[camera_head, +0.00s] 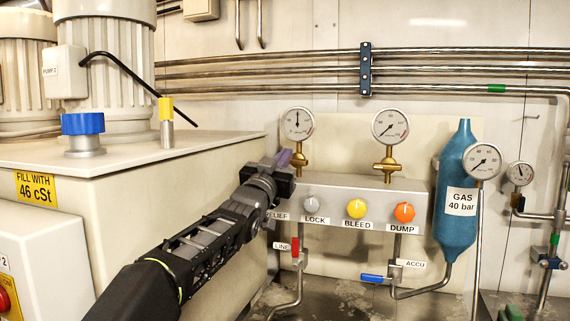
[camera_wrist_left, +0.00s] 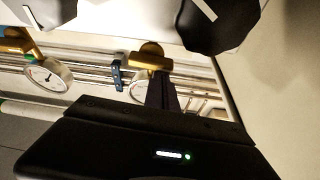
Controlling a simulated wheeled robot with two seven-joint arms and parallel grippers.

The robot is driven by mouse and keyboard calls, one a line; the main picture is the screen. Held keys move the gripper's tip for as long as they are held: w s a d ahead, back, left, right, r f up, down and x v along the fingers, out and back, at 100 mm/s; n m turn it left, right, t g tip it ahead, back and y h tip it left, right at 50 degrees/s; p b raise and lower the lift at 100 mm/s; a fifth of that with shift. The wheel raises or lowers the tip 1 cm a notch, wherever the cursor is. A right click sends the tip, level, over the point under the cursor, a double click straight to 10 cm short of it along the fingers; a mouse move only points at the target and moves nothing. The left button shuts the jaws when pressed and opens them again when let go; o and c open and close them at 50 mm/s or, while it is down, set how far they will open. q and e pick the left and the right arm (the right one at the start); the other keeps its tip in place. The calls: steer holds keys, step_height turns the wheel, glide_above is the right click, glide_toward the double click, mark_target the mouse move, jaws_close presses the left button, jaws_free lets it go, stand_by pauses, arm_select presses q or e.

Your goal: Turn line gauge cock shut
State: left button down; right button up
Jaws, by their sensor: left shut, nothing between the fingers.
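The left pressure gauge (camera_head: 298,124) stands on a brass cock (camera_head: 300,160) above the manifold box; I take this as the line gauge. In the left wrist view, which is upside down, the brass cock (camera_wrist_left: 150,60) sits just beyond my fingers, and the gauge (camera_wrist_left: 138,90) is partly hidden behind them. My left gripper (camera_head: 284,158) is shut and empty, just left of the brass cock in the head view. Its dark purple fingers also show in the wrist view (camera_wrist_left: 161,90). I cannot tell whether they touch the cock, nor how its handle is set. My right gripper is not in view.
The manifold box (camera_head: 330,184) carries grey, yellow and orange knobs. A second gauge (camera_head: 390,126) on brass is to the right. Below are a red-handled valve (camera_head: 295,250) labelled LINE and a blue-handled one (camera_head: 372,278). A blue gas bottle (camera_head: 455,225) stands right; the tank (camera_head: 180,180) is left.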

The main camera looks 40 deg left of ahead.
arm_select(q)
steer(key=shift+f, duration=0.15)
stand_by(0.4)
steer(key=shift+r+p, duration=0.3)
steer(key=shift+r, duration=0.2)
steer(key=r, duration=0.1)
steer(key=r+p, duration=0.1)
steer(key=r, duration=0.1)
steer(key=shift+s+d+r, duration=0.1)
steer(key=shift+s+d, duration=0.1)
steer(key=b+v, duration=0.2)
steer(key=v, duration=0.7)
steer(key=shift+s+b, duration=0.2)
steer(key=shift+b, duration=0.1)
steer(key=shift+d, duration=0.15)
